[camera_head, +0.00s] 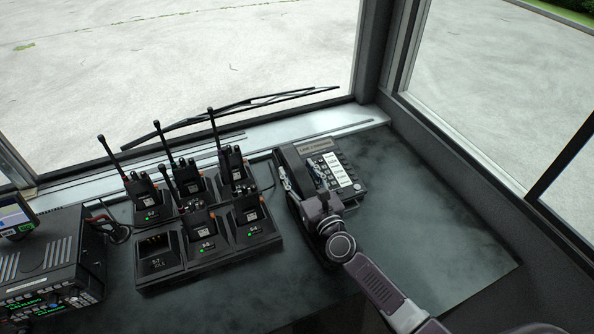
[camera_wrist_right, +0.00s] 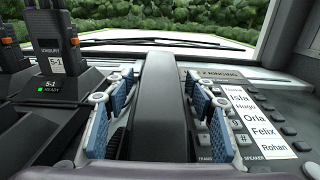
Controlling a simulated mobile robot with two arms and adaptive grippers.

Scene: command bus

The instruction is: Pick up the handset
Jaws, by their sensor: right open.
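The desk phone (camera_head: 345,178) sits on the dark counter, with a keypad and a white name list on its right side. Its black handset (camera_head: 294,160) lies lengthwise along the left side of the phone, seemingly in its cradle. In the right wrist view the handset (camera_wrist_right: 161,110) runs up the middle of the picture. My right gripper (camera_head: 301,178) is open over the phone, its fingers on either side of the handset. In the wrist view the blue finger pads stand left and right of it, with small gaps visible. My left gripper is not in view.
A charger rack (camera_head: 215,252) with several upright radios stands left of the phone; one front slot is empty. A radio unit (camera_head: 50,262) is at the far left. The counter (camera_head: 430,215) right of the phone is clear. The windshield sill (camera_head: 270,140) runs behind.

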